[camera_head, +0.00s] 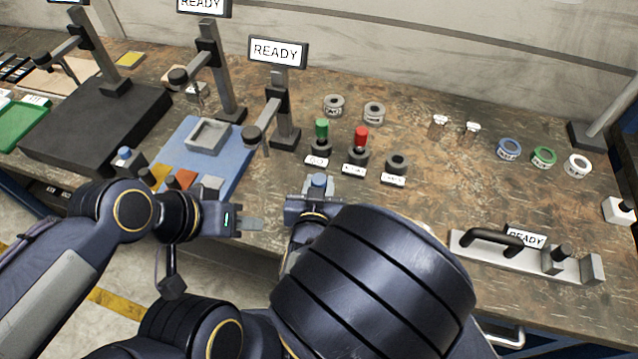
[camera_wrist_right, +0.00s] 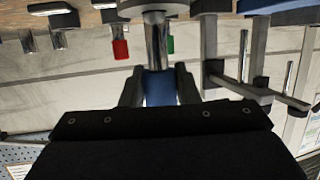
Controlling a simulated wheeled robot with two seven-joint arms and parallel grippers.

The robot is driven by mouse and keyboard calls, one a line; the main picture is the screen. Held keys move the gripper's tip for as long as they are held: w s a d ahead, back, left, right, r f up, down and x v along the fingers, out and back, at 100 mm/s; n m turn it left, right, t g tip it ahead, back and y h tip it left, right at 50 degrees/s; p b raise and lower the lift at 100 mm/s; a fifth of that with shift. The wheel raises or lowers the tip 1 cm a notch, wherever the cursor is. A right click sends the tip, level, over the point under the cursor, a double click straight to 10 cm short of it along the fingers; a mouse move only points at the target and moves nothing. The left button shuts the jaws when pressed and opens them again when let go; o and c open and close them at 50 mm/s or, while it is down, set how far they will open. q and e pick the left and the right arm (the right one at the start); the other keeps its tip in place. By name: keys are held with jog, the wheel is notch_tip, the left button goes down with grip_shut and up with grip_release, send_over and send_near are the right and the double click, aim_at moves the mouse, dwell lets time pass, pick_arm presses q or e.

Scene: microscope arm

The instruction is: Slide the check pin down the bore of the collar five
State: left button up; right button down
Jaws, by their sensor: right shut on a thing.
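My right gripper (camera_head: 318,193) is shut on the check pin (camera_head: 318,180), held by its blue handle near the table's front edge. In the right wrist view, which looks upside down, the blue handle (camera_wrist_right: 160,88) sits between the fingers and its bright metal shaft (camera_wrist_right: 156,45) runs toward a grey round part at the picture's top edge. I cannot tell whether the shaft touches that part. A dark collar (camera_head: 397,163) with an open bore stands right of two holders with green (camera_head: 321,128) and red (camera_head: 361,137) handles. The labels are unreadable. My left gripper (camera_head: 246,224) is left of the right one, its finger gap unclear.
Two grey rings (camera_head: 374,113) lie behind the holders. Blue, green and white rings (camera_head: 544,157) lie at the right. A fixture with a black handle (camera_head: 490,238) stands front right. A blue tray (camera_head: 230,150) and posts with READY screens (camera_head: 277,52) stand left.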

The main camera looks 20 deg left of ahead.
jog(key=shift+f+b, duration=1.25)
jog(key=shift+f, duration=0.25)
jog(key=c, duration=1)
grip_release()
jog(key=v, duration=0.7)
jog(key=shift+s+d+r, duration=0.1)
jog(key=shift+s, duration=0.3)
jog(key=shift+w, duration=0.1)
